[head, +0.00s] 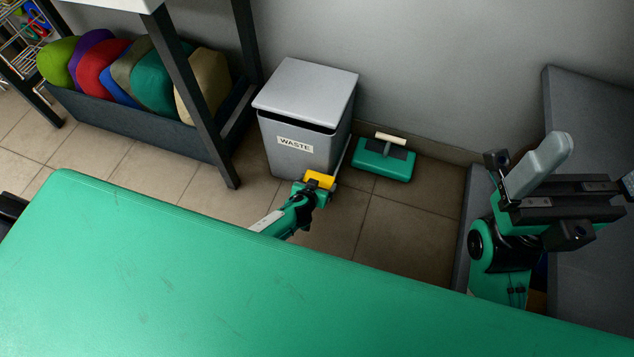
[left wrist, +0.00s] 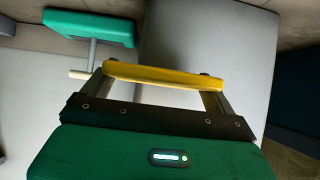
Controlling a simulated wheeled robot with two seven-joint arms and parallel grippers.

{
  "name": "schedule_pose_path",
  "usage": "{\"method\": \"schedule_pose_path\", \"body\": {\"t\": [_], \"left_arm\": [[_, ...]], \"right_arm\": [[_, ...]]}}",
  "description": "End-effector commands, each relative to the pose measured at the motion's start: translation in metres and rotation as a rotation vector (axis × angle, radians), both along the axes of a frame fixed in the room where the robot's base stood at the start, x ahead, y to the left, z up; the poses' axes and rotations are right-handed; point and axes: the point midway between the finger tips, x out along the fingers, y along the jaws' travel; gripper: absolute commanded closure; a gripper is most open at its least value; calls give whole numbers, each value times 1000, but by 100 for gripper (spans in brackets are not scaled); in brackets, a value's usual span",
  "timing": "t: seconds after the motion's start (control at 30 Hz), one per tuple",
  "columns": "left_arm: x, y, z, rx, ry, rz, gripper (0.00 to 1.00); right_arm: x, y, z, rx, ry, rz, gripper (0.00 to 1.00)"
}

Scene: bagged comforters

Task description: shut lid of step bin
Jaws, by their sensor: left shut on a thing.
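The grey step bin (head: 285,160) with a WASTE label stands on the floor against the wall. Its lid (head: 305,88) lies nearly level, with a dark gap under its front edge. My left gripper (head: 319,181) is in front of the bin's lower right corner, well below the lid; I cannot tell if it touches the bin. It is shut on a yellow bar, which in the left wrist view (left wrist: 165,77) spans between the fingers. My right gripper (head: 540,195) is at the right, beside a pale grey rounded piece; whether it holds this is unclear.
A green table (head: 160,270) fills the foreground. A green dustpan-like thing (head: 383,160) lies right of the bin and shows in the left wrist view (left wrist: 90,27). A dark trough (head: 130,120) of coloured bundles stands left.

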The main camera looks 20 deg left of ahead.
Motion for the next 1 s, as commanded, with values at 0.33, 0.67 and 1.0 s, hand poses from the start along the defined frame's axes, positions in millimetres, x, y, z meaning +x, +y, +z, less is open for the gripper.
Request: {"method": "schedule_pose_path", "body": {"t": [0.33,0.67,1.0], "left_arm": [[3,1,12,0,-7,1,50],[2,0,11,-1,-5,1,0],[-22,1,32,-3,-4,2,0]], "right_arm": [[2,0,-2,-2,19,0,0],[1,0,-1,-1,18,0,0],[3,1,9,-1,34,1,0]]}}
